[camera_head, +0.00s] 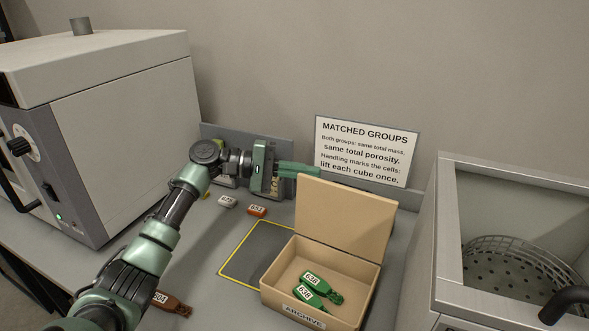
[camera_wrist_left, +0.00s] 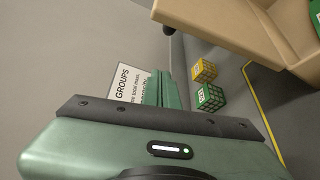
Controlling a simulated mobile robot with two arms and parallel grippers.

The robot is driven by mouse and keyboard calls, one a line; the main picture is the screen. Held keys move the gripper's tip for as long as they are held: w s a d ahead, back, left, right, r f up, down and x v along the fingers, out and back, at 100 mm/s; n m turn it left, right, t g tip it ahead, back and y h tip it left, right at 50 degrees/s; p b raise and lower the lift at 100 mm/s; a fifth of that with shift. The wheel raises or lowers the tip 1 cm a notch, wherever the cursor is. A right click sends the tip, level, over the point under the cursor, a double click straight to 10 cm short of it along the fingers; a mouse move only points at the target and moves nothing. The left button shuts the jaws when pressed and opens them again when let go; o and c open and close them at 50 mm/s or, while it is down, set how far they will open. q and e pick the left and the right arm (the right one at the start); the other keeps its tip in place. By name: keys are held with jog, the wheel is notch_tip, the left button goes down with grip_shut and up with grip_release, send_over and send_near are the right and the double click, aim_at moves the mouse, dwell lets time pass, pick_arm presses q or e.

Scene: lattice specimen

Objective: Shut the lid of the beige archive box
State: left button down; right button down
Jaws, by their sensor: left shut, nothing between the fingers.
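The beige archive box (camera_head: 320,318) stands on the bench, right of centre in the head view. Its lid (camera_head: 345,220) is open and stands up at the back, leaning slightly backward. Two green tags (camera_head: 318,288) lie inside. My left gripper (camera_head: 316,171) is shut and empty, its green fingers pointing right beside the lid's upper left corner. I cannot tell whether they touch the lid. In the left wrist view, the shut fingers (camera_wrist_left: 164,90) point away from the camera, with beige box parts (camera_wrist_left: 222,30) at the upper right. My right gripper is not in view.
A printed sign (camera_head: 367,150) stands behind the lid. A large grey oven (camera_head: 110,130) is at left, and a metal basin with a basket (camera_head: 515,270) at right. A yellow-edged mat (camera_head: 262,252) lies left of the box. Yellow (camera_wrist_left: 205,70) and green (camera_wrist_left: 210,97) cubes show in the wrist view.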

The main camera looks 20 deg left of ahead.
pick_arm(q)
jog(key=d, duration=0.1)
jog(key=s+d+p, duration=0.1)
jog(key=d, duration=0.1)
jog(key=s+d+p, duration=0.1)
jog(key=shift+d+r, duration=0.25)
jog(key=shift+d, duration=0.05)
jog(key=shift+d, duration=0.1)
